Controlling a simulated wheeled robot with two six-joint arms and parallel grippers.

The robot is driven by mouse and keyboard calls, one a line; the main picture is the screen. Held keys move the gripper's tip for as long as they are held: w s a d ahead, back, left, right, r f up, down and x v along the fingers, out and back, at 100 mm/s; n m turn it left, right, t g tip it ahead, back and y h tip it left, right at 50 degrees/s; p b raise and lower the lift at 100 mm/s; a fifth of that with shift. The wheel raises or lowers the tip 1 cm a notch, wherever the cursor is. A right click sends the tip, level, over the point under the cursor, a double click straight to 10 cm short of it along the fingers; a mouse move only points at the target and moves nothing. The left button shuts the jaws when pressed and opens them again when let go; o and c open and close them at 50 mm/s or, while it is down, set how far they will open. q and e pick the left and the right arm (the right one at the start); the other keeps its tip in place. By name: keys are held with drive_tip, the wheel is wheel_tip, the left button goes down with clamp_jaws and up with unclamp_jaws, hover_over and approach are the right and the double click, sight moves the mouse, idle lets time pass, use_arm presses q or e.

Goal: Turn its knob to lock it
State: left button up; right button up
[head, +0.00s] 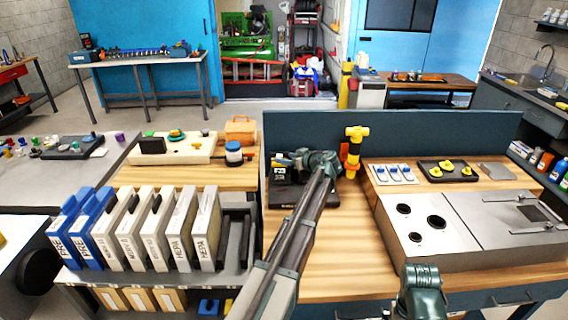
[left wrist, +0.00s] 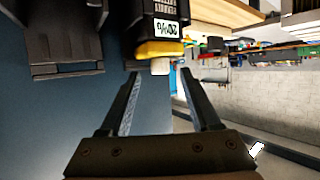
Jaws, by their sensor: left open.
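A black device with a white label (head: 278,172) stands at the left end of the wooden bench, against the dark blue back panel. In the left wrist view its black body (left wrist: 165,10) shows a label, a yellow band (left wrist: 158,49) and a short pale stub (left wrist: 161,66); I cannot tell for sure that this stub is the knob. My left gripper (left wrist: 161,74) is open, with its fingers on either side of the stub and no clear contact. In the head view my left arm's wrist covers part of the device. My right gripper's fingers are out of view.
A yellow tool (head: 352,150) stands upright just right of my left wrist. A row of blue switches (head: 395,174), a black tray with yellow knobs (head: 447,171) and a grey metal box (head: 470,225) fill the right. Filter cartridges (head: 150,225) stand at left. The bench's middle is clear.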

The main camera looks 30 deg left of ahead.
use_arm(q)
drive_tip(key=shift+b+x, duration=0.3)
drive_tip(key=shift+x, duration=1)
drive_tip(key=shift+s, duration=0.1)
clamp_jaws()
